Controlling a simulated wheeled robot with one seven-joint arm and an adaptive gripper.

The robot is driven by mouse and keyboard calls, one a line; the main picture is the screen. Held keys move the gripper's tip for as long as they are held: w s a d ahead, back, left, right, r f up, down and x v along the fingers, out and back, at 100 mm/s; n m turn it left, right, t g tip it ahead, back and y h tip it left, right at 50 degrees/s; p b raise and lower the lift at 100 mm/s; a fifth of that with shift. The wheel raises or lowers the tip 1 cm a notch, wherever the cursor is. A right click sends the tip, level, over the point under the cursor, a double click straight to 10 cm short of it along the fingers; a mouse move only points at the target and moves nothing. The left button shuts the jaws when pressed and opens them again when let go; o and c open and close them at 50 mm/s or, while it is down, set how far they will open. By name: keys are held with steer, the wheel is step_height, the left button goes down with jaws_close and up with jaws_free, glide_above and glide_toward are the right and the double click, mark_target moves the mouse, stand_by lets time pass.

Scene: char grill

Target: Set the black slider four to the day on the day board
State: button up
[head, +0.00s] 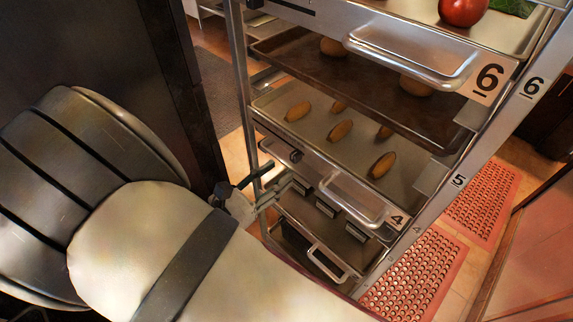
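My gripper (284,187) is at the end of my pale arm, beside the left front post of a metal rack. Its fingers point right, close to the front panel (320,183) of the tray labelled 4. I cannot tell whether they touch it or whether they are open. A small black piece (295,156) sits on that panel, above and right of the fingers. It may be the black slider, but it is too small to be sure. No board with readable day marks shows.
The rack holds several trays: a brown one (300,50) and one with oblong rolls (340,130). A tomato (462,10) sits on the tray above, whose handle (415,60) juts forward. A lower handle (328,262) also juts out. Red perforated mats (412,275) lie on the floor at right.

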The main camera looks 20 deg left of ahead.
steer(key=v, duration=0.6)
steer(key=shift+s, duration=0.4)
steer(key=shift+a, duration=0.15)
